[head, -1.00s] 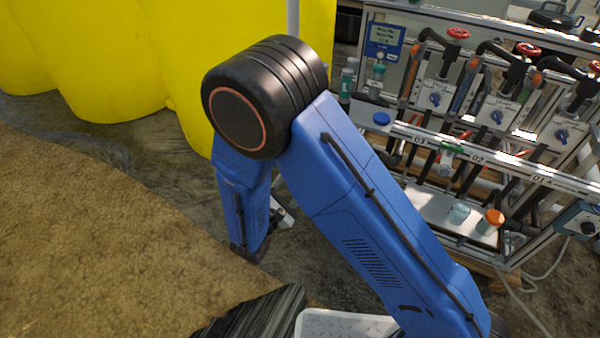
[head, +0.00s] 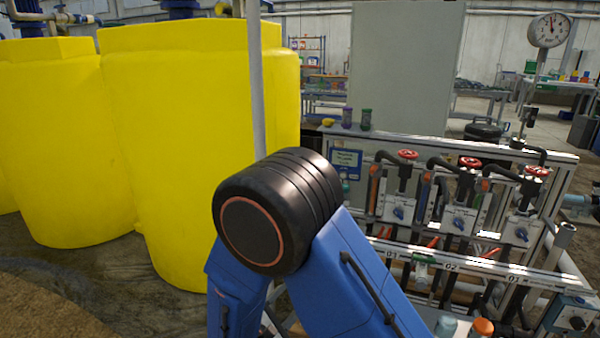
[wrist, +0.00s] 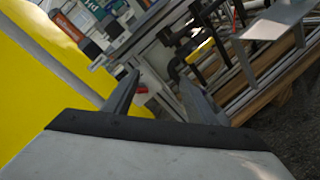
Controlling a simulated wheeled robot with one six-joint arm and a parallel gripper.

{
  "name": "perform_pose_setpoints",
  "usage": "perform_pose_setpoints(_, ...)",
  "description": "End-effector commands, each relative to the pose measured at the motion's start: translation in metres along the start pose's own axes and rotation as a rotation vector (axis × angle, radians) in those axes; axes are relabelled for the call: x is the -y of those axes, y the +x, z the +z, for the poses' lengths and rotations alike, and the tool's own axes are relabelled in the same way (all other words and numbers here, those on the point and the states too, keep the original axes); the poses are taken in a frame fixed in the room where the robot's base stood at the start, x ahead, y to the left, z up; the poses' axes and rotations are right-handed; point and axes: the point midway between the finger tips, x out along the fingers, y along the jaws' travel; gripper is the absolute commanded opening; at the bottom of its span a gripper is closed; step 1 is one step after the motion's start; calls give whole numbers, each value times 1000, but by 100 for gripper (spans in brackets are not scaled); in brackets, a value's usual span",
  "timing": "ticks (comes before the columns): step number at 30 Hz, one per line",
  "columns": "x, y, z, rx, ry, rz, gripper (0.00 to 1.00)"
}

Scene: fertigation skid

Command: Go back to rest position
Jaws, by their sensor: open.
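My gripper (wrist: 160,100) shows in the wrist view with its two dark fingers apart and nothing held between them. Beyond the fingers are the skid's frame, pipes and a small red part, all tilted in that view. In the head view my blue arm is folded with its black elbow joint high in the middle. The gripper itself is out of sight in the head view.
The fertigation skid (head: 455,262) stands to the right, with red-handled valves (head: 470,162) and blue knobs. Large yellow tanks (head: 200,130) stand at the left. A grey cabinet (head: 400,75) rises behind. Open floor (head: 40,300) lies at the lower left.

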Motion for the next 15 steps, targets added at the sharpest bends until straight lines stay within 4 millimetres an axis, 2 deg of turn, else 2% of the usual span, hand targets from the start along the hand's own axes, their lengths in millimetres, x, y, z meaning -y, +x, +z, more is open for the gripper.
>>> perform_pose_setpoints(1,1,13,22,26,24,-56,52)
perform_pose_setpoints(6,14,45,84,100,91,-235,52)
perform_pose_setpoints(15,50,74,183,190,237,-542,52)
